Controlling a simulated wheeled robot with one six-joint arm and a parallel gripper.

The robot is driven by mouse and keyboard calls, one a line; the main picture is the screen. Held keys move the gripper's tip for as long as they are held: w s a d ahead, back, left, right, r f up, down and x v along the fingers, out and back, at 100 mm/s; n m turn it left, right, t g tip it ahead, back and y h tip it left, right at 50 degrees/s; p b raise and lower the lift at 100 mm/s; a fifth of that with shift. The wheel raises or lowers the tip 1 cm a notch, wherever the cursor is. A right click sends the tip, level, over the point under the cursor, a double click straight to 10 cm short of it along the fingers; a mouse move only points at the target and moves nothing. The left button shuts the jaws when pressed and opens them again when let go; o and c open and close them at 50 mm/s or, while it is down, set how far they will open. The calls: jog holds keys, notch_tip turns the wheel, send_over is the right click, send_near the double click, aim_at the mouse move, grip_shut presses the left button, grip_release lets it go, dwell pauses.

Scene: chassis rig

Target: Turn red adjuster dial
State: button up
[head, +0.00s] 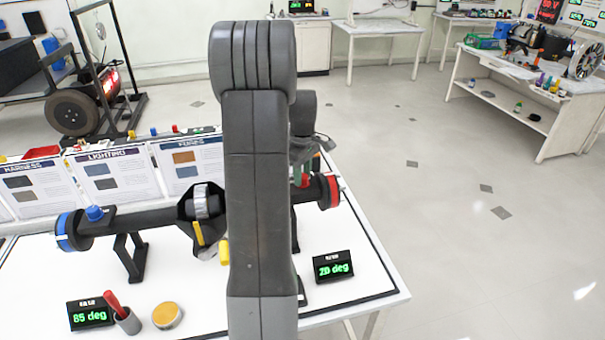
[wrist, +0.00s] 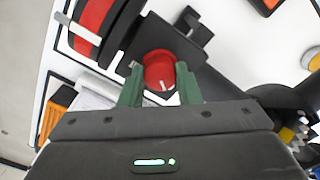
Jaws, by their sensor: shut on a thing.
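The red adjuster dial (wrist: 160,68) is a round red knob with a white pointer mark, on the black axle near its red-banded end (wrist: 92,22). My gripper (wrist: 159,86) has its green fingers on either side of the dial, shut on it. In the head view my arm hides much of this area; the red dial (head: 305,180) and the gripper (head: 301,172) show only partly beside the red axle end (head: 332,190). A small black display (head: 333,266) in front reads about 20 deg in green.
A blue knob (head: 95,213) sits on the axle's blue left end, with a display (head: 90,314) reading 85 deg. Information boards (head: 105,172) line the back. Open floor lies right.

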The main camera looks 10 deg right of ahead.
jog(key=o, duration=1)
jog(key=shift+r, duration=0.1)
notch_tip(320, 180, up, 14)
jog(key=shift+f+b, duration=0.15)
jog(key=shift+b, duration=0.25)
jog(key=shift+f, duration=0.1)
notch_tip(320, 180, down, 14)
jog(key=shift+r+p, duration=0.1)
jog(key=shift+p, duration=0.3)
jog(key=shift+r, duration=0.15)
